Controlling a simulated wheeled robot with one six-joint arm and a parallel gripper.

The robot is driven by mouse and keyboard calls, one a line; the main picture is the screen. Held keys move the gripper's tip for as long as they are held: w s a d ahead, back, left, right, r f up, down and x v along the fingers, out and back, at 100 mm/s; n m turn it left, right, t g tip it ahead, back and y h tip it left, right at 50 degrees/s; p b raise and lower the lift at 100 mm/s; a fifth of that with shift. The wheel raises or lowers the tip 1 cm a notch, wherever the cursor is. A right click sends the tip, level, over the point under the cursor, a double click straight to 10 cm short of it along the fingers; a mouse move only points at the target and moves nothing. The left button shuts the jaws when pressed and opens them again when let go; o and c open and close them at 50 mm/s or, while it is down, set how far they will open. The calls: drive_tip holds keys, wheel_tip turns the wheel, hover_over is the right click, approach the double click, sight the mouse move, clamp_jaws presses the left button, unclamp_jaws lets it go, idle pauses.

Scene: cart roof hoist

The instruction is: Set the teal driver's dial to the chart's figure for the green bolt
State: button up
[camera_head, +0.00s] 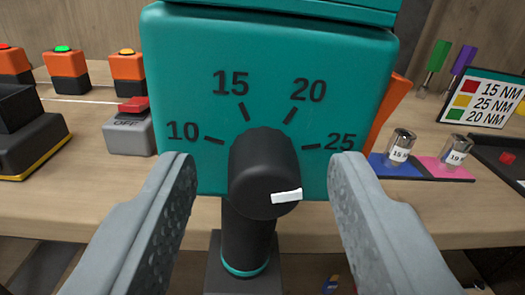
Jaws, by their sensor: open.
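The teal driver (180,90) fills the middle of the view, its face marked 10, 15, 20 and 25. Its black dial (262,160) sticks out toward me. The dial's white pointer (287,196) points right and slightly up, in about the direction of the 25 tick. The chart (490,97) at right reads red 15 NM, yellow 25 NM, green 20 NM. My gripper (262,168) is open, with one finger left of the dial and one right of it. Gaps show between both fingers and the dial. I cannot make out a green bolt.
Orange button boxes (127,66) and a grey box (128,135) marked OFF stand at left on the wooden bench (130,215). At right, small labelled cylinders (400,145) stand on blue and pink pads. Green- and purple-handled tools (438,56) stand behind. A black tray (500,158) lies far right.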

drive_tip(key=shift+w, duration=0.15)
drive_tip(key=c, duration=1)
drive_tip(key=n, duration=0.4)
drive_tip(key=shift+n, duration=3)
